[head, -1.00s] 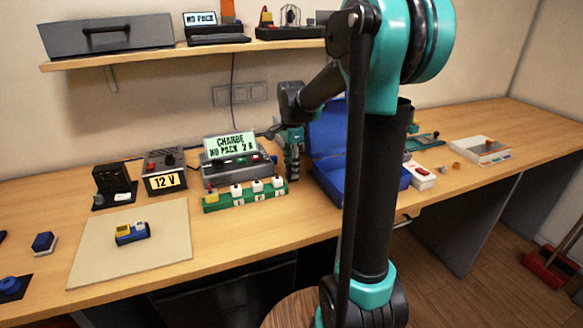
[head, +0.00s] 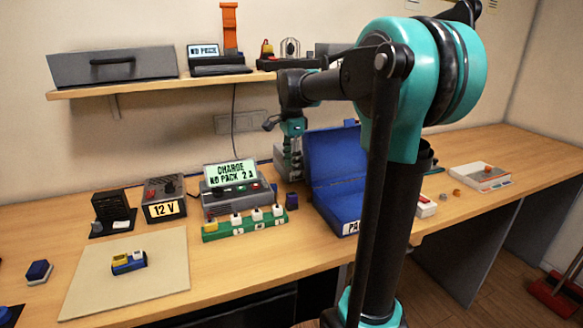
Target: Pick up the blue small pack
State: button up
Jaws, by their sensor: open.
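Another small blue block (head: 38,271) sits at the far left, and a blue piece with yellow and white parts (head: 129,262) lies on the beige mat (head: 125,290).
The charger (head: 232,188) reads "CHARGE NO PACK 2 A", behind the green strip (head: 245,226) with white pieces. The blue case (head: 340,180) has its lid up close to my gripper's right. A shelf (head: 150,85) hangs above.

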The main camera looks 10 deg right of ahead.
aim_at(123, 264)
jog(key=k+l, duration=0.85)
